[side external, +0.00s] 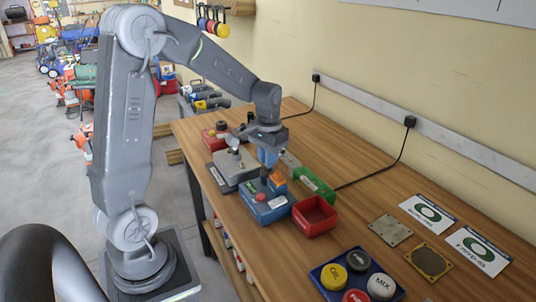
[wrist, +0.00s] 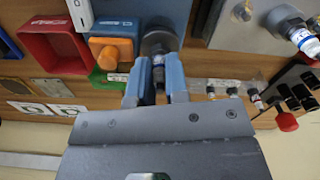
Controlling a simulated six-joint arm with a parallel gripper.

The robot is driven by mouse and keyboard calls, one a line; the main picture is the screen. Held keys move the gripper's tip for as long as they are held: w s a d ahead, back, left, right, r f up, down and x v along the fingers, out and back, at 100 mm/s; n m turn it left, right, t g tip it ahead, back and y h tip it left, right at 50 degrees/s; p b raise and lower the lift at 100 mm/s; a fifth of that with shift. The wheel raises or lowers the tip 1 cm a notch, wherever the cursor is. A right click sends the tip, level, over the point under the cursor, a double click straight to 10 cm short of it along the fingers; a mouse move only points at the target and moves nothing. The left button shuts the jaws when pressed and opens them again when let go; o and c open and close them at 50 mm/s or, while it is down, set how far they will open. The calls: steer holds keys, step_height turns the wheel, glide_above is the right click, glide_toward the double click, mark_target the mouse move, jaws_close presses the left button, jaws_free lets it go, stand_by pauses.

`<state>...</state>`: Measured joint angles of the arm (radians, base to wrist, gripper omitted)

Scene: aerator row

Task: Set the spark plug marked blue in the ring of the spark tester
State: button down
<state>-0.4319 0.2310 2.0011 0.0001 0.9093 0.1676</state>
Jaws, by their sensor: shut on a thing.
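My gripper (side external: 267,158) is over the blue box-shaped tester (side external: 270,212), pointing down. The plug's far end lines up with a dark round part (wrist: 160,36) beside the blue tester (wrist: 113,28); that part looks like the ring. I cannot tell whether the plug is inside it or just above it. The fingers hide the plug in the side view.
A red bin (side external: 314,217) and a green holder (side external: 313,183) stand close to the tester. A grey metal unit (side external: 234,166) is on its other side. Another blue-banded plug (wrist: 300,36) shows in the wrist view, and several small plugs stand in a clear rack (wrist: 222,86).

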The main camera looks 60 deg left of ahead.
steer(key=shift+f, duration=0.25)
steer(key=c, duration=1)
jaws_free()
steer(key=shift+c, duration=0.2)
steer(key=shift+r, duration=3.55)
